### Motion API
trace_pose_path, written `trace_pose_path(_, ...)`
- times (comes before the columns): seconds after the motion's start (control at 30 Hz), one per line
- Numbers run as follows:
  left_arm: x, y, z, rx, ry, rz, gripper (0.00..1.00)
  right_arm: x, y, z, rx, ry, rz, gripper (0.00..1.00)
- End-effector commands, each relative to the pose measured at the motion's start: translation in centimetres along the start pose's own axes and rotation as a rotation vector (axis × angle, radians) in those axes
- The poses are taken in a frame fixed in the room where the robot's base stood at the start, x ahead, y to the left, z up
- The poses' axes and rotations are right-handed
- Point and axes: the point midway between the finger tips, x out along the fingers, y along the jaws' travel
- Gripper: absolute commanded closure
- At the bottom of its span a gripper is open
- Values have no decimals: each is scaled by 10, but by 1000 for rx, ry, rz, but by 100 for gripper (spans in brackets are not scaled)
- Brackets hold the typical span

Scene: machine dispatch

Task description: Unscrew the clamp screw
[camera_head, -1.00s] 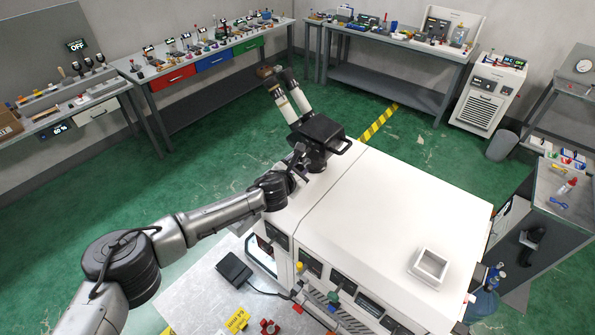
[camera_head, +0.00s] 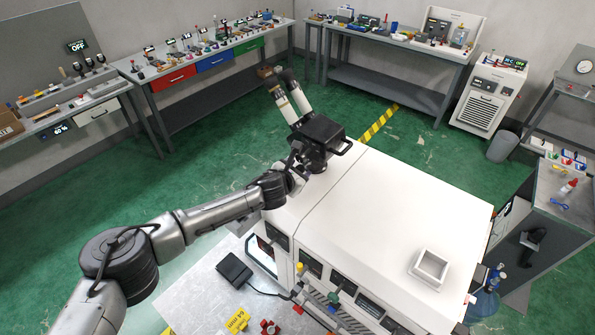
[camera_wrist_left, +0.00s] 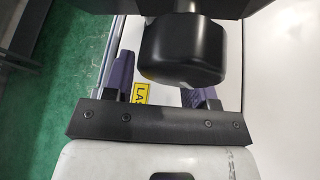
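The microscope-like head (camera_head: 322,132), black with two pale eyepiece tubes, stands at the back left of the white machine (camera_head: 375,220). My left gripper (camera_head: 300,160) is close beside its black neck, on the left. In the left wrist view, the gripper (camera_wrist_left: 160,88) has its two dark purple fingers spread apart. A black rounded cylinder (camera_wrist_left: 182,50) lies over the gap and hides part of the right finger. I cannot tell whether this is the clamp screw or part of the head. The clamp screw is not clearly seen in the head view. My right gripper is out of view.
A small white square tray (camera_head: 430,268) sits on the machine's right top. A black box (camera_head: 234,268) with a cable lies on the metal surface at the front left. A yellow label (camera_wrist_left: 139,91) shows between the fingers. Workbenches line the far walls.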

Motion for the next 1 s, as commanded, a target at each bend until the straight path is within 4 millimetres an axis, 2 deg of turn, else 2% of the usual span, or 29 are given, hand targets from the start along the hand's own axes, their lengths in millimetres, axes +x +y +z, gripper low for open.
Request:
trace_pose_path(0.27, -1, -1, 0, 0, 0, -1, 47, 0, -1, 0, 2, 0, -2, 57)
trace_pose_path(0.47, -10, 0, -1, 1, 0, -2, 47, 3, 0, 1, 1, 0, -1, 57)
trace_pose_path(0.67, -35, 0, -2, 1, -1, -1, 47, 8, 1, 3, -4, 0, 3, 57)
trace_pose_path(1.0, -87, 0, -1, 1, -2, -1, 47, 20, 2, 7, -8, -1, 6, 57)
